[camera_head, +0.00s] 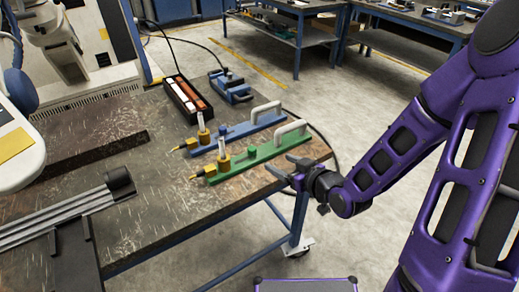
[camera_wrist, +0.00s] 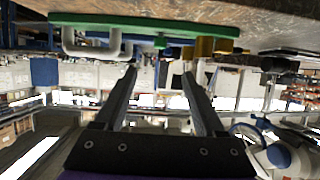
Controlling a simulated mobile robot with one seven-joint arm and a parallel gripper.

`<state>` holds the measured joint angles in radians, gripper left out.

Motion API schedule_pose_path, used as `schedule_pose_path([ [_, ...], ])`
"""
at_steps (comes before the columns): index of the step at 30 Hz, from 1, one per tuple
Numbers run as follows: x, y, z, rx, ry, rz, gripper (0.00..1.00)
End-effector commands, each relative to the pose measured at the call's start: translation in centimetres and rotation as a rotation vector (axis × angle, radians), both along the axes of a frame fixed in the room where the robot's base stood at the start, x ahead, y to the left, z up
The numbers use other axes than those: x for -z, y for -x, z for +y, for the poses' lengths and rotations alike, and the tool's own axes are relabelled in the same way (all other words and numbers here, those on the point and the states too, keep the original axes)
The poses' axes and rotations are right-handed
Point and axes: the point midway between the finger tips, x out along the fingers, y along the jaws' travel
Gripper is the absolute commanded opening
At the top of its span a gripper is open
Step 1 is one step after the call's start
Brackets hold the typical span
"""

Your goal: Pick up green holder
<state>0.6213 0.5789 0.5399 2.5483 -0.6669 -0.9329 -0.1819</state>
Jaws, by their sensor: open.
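The green holder (camera_head: 266,153) lies on the worktable near its right edge. It has a white handle at its right end, a green knob in the middle and a brass fitting at its left end. It also shows in the wrist view (camera_wrist: 150,23), where the picture is upside down and the holder runs across the top. My gripper (camera_head: 280,166) is open and empty by the table's right edge, just right of and in front of the holder's handle. In the wrist view its two fingers (camera_wrist: 159,73) point toward the holder, apart from it.
A similar blue holder (camera_head: 235,132) lies just behind the green one. A black tray (camera_head: 179,101) with red and white parts and a blue device (camera_head: 230,86) stand farther back. Metal rails (camera_head: 70,213) lie at front left. Bare tabletop (camera_head: 165,215) lies in front of the holder.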

Motion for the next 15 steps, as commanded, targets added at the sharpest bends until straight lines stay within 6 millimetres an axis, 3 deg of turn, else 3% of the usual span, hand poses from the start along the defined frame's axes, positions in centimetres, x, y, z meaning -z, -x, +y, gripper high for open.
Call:
schedule_pose_path([
  [5,1.5,-1.7,1.2,-0.004,0.004,-0.005,0.72],
  [15,3.9,-7.2,5.1,-0.006,0.003,0.001,0.72],
])
